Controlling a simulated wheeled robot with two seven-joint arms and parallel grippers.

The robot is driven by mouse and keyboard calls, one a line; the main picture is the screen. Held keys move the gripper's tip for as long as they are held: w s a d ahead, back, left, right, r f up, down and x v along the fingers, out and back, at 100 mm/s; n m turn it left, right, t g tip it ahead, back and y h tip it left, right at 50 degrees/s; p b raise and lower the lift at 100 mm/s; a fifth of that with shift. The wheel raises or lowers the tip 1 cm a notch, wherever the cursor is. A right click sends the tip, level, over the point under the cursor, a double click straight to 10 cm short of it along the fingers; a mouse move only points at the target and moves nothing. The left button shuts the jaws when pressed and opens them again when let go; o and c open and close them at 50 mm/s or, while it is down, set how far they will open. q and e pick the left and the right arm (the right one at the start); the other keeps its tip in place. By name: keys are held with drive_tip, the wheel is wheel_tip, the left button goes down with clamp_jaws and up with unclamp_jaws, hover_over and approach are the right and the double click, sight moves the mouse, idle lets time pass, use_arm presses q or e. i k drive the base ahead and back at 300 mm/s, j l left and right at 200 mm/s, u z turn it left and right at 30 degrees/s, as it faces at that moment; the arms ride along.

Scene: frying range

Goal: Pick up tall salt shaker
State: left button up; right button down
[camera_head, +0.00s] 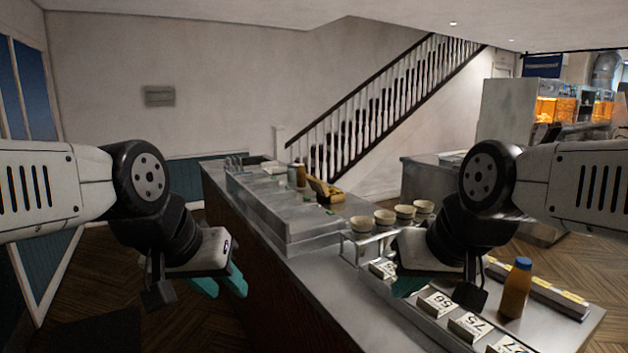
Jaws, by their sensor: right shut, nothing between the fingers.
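I cannot single out a tall salt shaker for certain. A small pale container (292,177) stands far back on the counter, beside a brown bottle (301,175); both are too small to identify. My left gripper (221,283) hangs at the left, short of the counter's left side, with its teal fingers apart and nothing between them. My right gripper (408,284) is over the near part of the counter, shut and empty, with its fingers partly hidden behind its own body. Both grippers are well away from the pale container.
An orange bottle with a blue cap (516,290) stands on the counter right of my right gripper. Several paper cups (385,218) stand in a rack behind it. Numbered cards (470,326) line the near counter. A raised metal-and-glass unit (285,215) runs along the counter's far part.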

sight(292, 171)
drive_tip(key=k, duration=0.25)
drive_tip(key=i+j+u, duration=0.2)
drive_tip(key=u, duration=0.15)
drive_tip(key=i+j+u, duration=0.6)
drive_tip(key=i+u, duration=0.15)
drive_tip(key=i, duration=0.25)
drive_tip(key=i+u, duration=0.4)
drive_tip(key=i, duration=0.25)
drive_tip(key=i+z, duration=0.25)
drive_tip(key=i, duration=0.35)
drive_tip(key=i+z, duration=0.2)
drive_tip(key=i, duration=0.35)
drive_tip(key=i+j+z, duration=0.25)
drive_tip(key=i, duration=0.35)
drive_tip(key=i+z, duration=0.2)
drive_tip(key=z, duration=0.2)
drive_tip(key=i+z, duration=0.25)
drive_tip(key=z, duration=0.15)
drive_tip(key=i+z, duration=0.2)
drive_tip(key=z, duration=0.15)
drive_tip(key=i+j+z, duration=0.1)
drive_tip(key=z, duration=0.3)
drive_tip(key=i+z, duration=0.3)
drive_tip(key=z, duration=0.15)
drive_tip(key=i+j+z, duration=0.15)
drive_tip(key=i+z, duration=0.3)
drive_tip(key=k, duration=0.1)
